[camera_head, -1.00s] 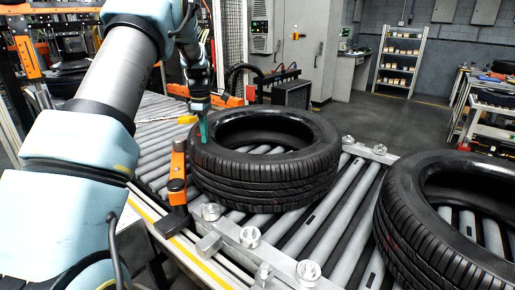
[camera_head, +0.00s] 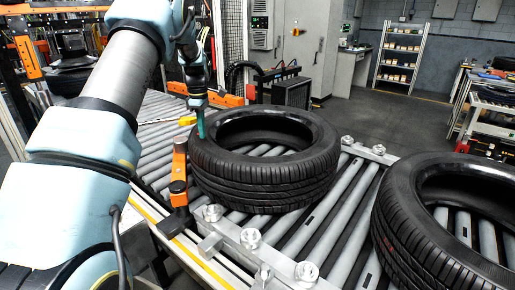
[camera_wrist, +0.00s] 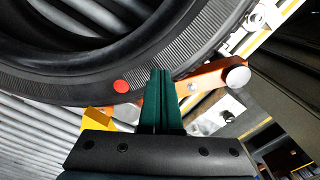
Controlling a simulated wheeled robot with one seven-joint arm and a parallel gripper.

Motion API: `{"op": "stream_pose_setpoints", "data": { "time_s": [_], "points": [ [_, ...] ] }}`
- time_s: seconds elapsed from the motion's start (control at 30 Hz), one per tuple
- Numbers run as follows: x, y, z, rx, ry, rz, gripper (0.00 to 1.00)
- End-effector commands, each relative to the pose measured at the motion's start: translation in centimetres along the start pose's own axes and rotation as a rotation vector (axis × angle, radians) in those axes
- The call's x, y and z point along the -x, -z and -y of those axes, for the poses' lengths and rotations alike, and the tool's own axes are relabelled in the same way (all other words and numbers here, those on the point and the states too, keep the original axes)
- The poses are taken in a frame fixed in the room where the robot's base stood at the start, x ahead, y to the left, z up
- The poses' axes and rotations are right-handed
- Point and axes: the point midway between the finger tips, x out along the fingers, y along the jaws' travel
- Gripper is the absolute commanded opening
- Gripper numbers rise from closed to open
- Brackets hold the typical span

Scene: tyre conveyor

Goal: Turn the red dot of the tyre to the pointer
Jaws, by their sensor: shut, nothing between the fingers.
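The black tyre (camera_head: 265,165) lies flat on the roller conveyor in the head view. Its sidewall also shows in the wrist view (camera_wrist: 215,55). The red dot (camera_wrist: 120,86) is on the sidewall, left of my fingertips in the wrist view; I cannot make it out in the head view. The yellow pointer (camera_wrist: 97,121) is below and left of the dot, beside the tyre; it also shows in the head view (camera_head: 187,121). My gripper (camera_wrist: 160,72), with green fingers, is shut and empty at the tyre's left edge (camera_head: 201,126). I cannot tell if it touches the rubber.
An orange post (camera_head: 179,172) stands close against the tyre's left side; an orange arm with a round end (camera_wrist: 237,77) shows in the wrist view. A second tyre (camera_head: 400,215) lies at the right. Metal rollers (camera_head: 315,225) are bare between the tyres.

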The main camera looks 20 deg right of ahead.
Motion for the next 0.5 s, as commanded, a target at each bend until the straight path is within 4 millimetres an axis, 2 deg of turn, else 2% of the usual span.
{"op": "stream_pose_setpoints", "data": {
  "time_s": [0.03,0.5],
  "points": [
    [0.9,0.0,0.0,0.000,-0.001,0.000,0.00],
    [5.2,-0.1,-0.1,-0.001,-0.007,0.000,0.00]
  ]
}}
